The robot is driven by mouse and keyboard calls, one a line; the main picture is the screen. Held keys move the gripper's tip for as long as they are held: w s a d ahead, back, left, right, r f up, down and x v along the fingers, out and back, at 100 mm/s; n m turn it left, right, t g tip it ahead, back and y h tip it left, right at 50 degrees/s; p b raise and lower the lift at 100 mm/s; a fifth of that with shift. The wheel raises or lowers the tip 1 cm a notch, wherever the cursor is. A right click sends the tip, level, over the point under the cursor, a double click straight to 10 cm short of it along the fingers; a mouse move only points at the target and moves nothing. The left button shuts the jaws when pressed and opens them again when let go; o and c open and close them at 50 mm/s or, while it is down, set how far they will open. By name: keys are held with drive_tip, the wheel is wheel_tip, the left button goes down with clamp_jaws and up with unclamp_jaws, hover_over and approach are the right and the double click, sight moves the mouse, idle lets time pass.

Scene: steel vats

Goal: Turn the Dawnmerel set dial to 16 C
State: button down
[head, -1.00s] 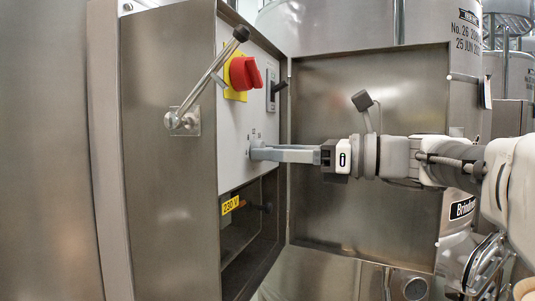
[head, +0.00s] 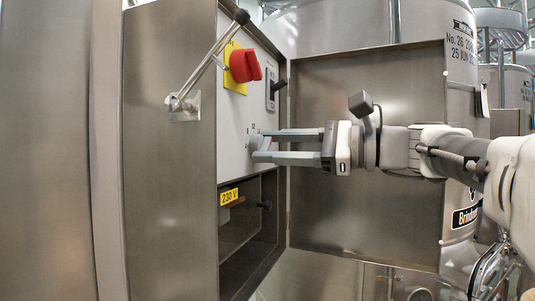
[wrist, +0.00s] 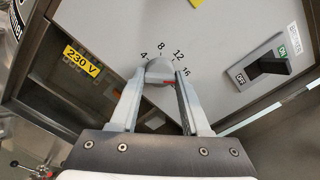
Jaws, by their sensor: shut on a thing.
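The set dial (wrist: 158,67) is a small grey knob on the pale panel, with 4, 8, 12 and 16 printed in an arc around it. My gripper (head: 258,146) reaches into the open cabinet from the right. In the wrist view its fingers stand on both sides of the knob and are shut on it. A red mark (wrist: 170,82) shows on the knob's right side, towards the 16. The fingers hide part of the knob, so the exact reading cannot be told. In the head view the knob is mostly hidden by the fingertips. No Dawnmerel name is readable.
A red rotary switch (head: 245,66) on a yellow plate sits above the dial. An ON/OFF switch (wrist: 267,66) is to its right in the wrist view. A 230 V label (head: 229,196) is below. The open cabinet door (head: 375,150) stands behind my gripper.

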drive_tip(key=shift+n, duration=0.3)
drive_tip(key=shift+c, duration=1.9)
unclamp_jaws()
drive_tip(key=v, duration=1.7)
drive_tip(key=shift+d+b, duration=0.25)
drive_tip(key=shift+b, duration=0.15)
drive_tip(key=shift+s, duration=0.1)
